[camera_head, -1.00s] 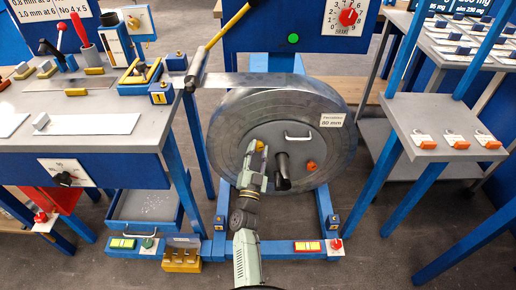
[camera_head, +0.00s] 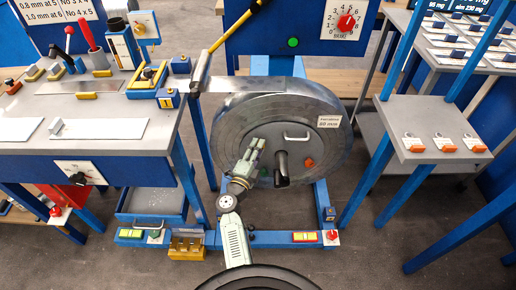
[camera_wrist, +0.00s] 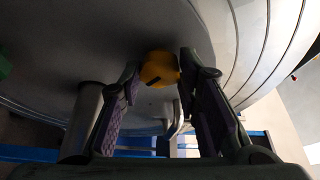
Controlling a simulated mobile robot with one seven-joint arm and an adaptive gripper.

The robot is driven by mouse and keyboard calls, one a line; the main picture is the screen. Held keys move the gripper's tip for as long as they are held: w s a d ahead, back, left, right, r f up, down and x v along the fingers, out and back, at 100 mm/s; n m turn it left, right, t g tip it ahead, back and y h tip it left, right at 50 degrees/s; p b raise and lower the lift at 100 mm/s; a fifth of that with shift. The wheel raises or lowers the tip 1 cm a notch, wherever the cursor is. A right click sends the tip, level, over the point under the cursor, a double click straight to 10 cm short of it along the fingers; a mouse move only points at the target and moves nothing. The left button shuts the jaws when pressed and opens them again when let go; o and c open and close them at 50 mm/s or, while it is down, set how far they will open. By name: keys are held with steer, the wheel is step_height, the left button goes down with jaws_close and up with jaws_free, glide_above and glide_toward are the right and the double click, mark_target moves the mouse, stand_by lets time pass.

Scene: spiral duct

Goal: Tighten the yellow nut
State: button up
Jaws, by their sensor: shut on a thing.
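The yellow nut (camera_wrist: 159,70) shows in the wrist view between my two fingertips, on the grey face of the large round drum. It has a dark slot or mark on it. My gripper (camera_wrist: 160,78) is shut on the nut, one finger on each side. In the head view my gripper (camera_head: 257,146) reaches up to the drum face (camera_head: 228,140), left of the dark crank handle (camera_head: 281,166). There the nut is hidden behind my fingers.
A D-shaped handle (camera_head: 297,138) and an orange knob (camera_head: 308,163) are on the drum face. A blue workbench (camera_head: 150,165) stands at left. A grey shelf (camera_head: 420,115) with several orange-tagged items is at right.

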steer(key=m+g+y, duration=0.1)
steer(key=m, duration=0.2)
steer(key=m+g+y, duration=0.1)
steer(key=m, duration=0.3)
steer(key=shift+r+m+g, duration=0.2)
steer(key=shift+m+g, duration=0.1)
stand_by(0.4)
steer(key=o, duration=1.1)
steer(key=shift+o, duration=0.2)
steer(key=v, duration=1.2)
steer(key=shift+r, duration=0.15)
